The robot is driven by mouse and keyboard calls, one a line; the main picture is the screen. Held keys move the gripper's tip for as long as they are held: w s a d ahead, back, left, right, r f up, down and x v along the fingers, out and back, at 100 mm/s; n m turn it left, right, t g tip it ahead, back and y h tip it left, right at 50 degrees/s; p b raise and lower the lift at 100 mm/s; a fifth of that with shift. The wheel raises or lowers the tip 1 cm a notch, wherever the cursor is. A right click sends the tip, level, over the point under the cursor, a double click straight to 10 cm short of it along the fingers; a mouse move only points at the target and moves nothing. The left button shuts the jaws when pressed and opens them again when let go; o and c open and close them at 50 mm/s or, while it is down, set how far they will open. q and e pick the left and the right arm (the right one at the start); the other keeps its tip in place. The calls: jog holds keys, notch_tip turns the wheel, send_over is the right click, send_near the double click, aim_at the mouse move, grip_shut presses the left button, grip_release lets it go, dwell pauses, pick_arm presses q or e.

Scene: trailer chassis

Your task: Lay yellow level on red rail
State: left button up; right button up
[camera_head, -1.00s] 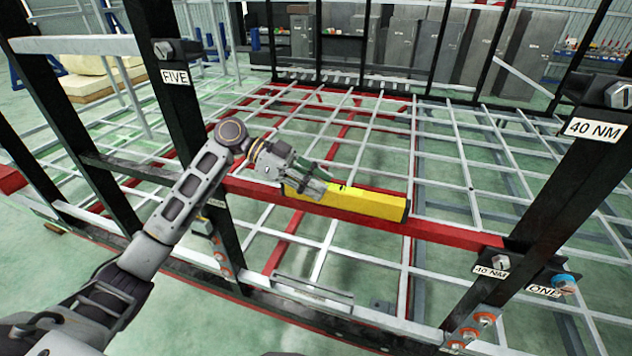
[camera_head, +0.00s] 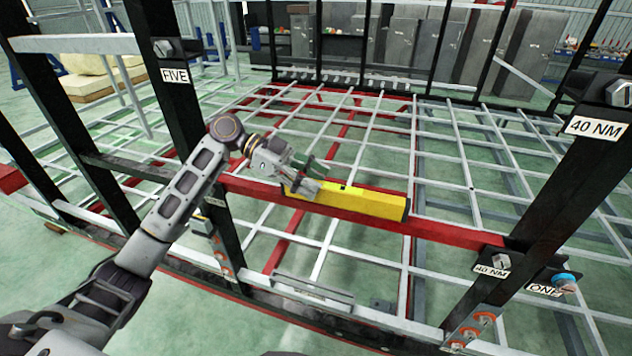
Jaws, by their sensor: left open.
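The yellow level (camera_head: 365,202) lies lengthwise along the top of the red rail (camera_head: 455,236), in the middle of the view. Its dark end cap faces right. The red rail runs from the left black post to the right black post. My left gripper (camera_head: 312,180) is open at the left end of the level, close above it. Its fingers hide part of that end, and I cannot tell whether they touch it. My right gripper is not in view.
A black post with a 40 NM label (camera_head: 594,129) stands at the right. Behind the rail spreads a grey and red bar grid. Grey cabinets (camera_head: 415,45) stand at the back.

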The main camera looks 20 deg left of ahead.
pick_arm(q)
jog(key=shift+b+v, duration=0.65)
jog(key=shift+v, duration=2.6)
